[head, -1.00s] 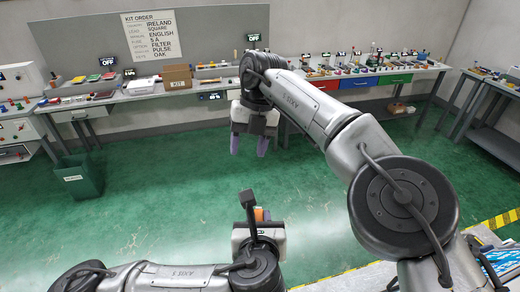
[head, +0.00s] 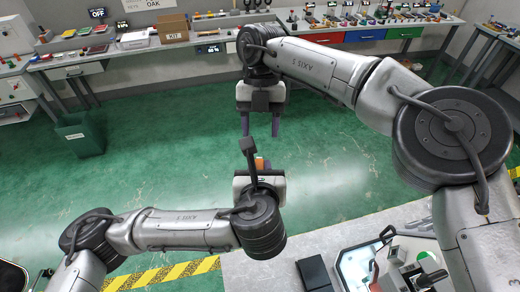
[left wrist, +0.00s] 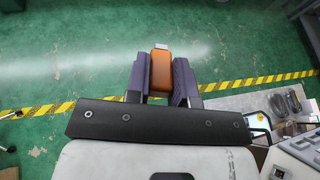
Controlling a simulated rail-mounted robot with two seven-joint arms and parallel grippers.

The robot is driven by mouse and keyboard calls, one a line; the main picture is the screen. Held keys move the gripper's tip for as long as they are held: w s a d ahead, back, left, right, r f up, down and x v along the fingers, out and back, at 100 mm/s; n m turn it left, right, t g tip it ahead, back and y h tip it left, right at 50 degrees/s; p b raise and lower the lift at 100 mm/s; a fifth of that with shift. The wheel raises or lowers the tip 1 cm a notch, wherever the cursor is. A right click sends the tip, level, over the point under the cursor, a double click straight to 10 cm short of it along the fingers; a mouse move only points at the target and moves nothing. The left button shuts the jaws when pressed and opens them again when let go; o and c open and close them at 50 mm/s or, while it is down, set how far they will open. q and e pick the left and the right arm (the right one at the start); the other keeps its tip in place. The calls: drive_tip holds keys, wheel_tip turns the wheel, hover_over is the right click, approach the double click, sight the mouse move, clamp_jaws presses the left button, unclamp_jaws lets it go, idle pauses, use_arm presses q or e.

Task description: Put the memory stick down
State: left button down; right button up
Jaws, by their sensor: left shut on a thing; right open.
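The memory stick (left wrist: 161,72) is an orange block with a pale metal end, seen in the left wrist view. My left gripper (left wrist: 160,80) is shut on it, one dark purple finger on each side. In the head view a little of the orange memory stick (head: 260,164) shows above my left gripper (head: 258,170), which is held over the green floor. My right gripper (head: 261,128) hangs higher in the head view, fingers apart and empty.
A long bench (head: 215,42) with several small items and a KIT box (head: 173,28) runs along the back. A green bin (head: 79,136) stands at the left. A near worktop (head: 255,272) holds a dark box (head: 314,273) and a lit device (head: 358,262). Yellow-black tape (head: 165,275) edges the floor.

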drive_tip(key=x, duration=0.6)
drive_tip(key=shift+s, duration=0.1)
drive_tip(key=c, duration=0.9)
use_arm(q)
drive_tip(key=c, duration=0.9)
unclamp_jaws()
use_arm(e)
clamp_jaws()
